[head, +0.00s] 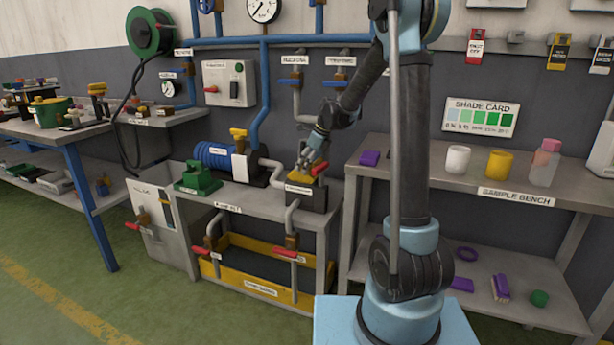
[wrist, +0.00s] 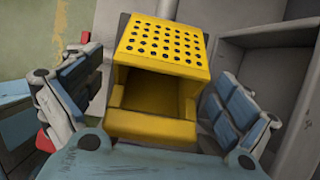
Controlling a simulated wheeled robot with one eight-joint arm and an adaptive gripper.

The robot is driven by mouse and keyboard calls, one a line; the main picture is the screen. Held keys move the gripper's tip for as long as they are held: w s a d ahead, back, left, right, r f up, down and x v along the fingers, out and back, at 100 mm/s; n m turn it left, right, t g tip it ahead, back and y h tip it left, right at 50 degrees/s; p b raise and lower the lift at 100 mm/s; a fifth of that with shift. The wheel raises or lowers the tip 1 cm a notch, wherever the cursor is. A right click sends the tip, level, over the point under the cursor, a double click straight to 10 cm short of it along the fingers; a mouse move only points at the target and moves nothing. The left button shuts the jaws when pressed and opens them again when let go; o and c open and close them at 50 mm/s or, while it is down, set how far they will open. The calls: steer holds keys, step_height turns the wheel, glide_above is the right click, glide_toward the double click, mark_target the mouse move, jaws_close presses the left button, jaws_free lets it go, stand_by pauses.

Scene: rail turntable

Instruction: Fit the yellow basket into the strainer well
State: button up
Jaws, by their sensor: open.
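The yellow basket (head: 301,178) is at the top of the dark strainer body (head: 308,200) on the pump bench. In the wrist view the basket (wrist: 160,48) shows a perforated face and a dark open hollow facing the camera. My gripper (head: 311,166) is above the strainer. In the wrist view my gripper (wrist: 156,72) has its fingers spread on either side of the basket, with gaps visible on both sides. The well opening is hidden, so how deep the basket sits cannot be told.
A blue pump (head: 212,155) and a green block (head: 198,177) are to the left on the bench. Pipes and valves (head: 297,83) rise behind. The sample bench (head: 515,196) is on the right.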

steer(key=shift+w+a+f, duration=0.1)
steer(key=shift+a+f, duration=0.1)
steer(key=shift+f, duration=0.3)
steer(key=c, duration=1.5)
step_height(320, 180, up, 10)
steer(key=shift+r, duration=0.1)
